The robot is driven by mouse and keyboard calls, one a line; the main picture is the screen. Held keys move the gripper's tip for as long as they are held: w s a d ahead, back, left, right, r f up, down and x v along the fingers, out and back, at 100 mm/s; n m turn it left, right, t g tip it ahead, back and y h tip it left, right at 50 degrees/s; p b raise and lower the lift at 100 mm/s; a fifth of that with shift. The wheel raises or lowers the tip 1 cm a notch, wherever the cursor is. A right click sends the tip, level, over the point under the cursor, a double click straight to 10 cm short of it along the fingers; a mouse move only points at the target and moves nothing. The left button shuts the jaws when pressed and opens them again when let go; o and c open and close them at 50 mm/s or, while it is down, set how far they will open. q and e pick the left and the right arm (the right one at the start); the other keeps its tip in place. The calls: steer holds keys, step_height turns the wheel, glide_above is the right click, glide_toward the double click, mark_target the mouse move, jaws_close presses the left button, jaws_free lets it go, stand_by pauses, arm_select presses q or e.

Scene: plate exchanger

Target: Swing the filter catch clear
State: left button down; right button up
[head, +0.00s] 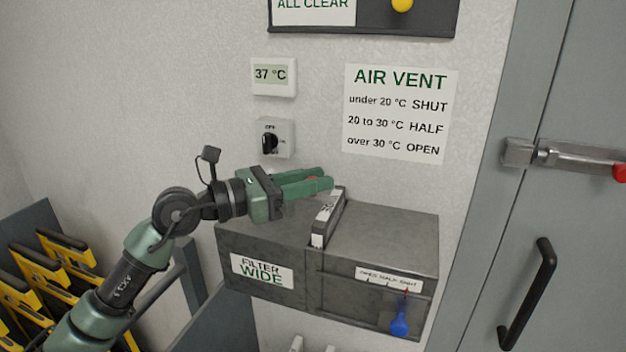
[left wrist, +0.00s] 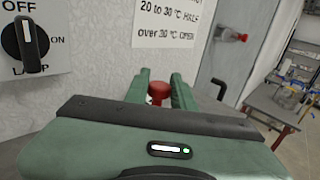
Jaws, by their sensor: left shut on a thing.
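My left gripper (head: 322,182) reaches in from the left over the top of the grey filter box (head: 262,228), which bears a FILTER WIDE label. Its green fingers are shut on a red knob (left wrist: 158,92), seen between them in the left wrist view; only a sliver of red shows in the head view. The knob looks like part of the filter catch; the rest of the catch is hidden by the fingers. A filter (head: 327,220) with a pale label stands up out of the slot in the box top, just below the fingertips. My right gripper is not in view.
A blue vent lever (head: 400,323) hangs at the box's front right, under an OPEN HALF SHUT scale. A lamp switch (head: 271,140) and a 37 °C display (head: 273,77) are on the wall behind. A door with a black handle (head: 528,295) is at right.

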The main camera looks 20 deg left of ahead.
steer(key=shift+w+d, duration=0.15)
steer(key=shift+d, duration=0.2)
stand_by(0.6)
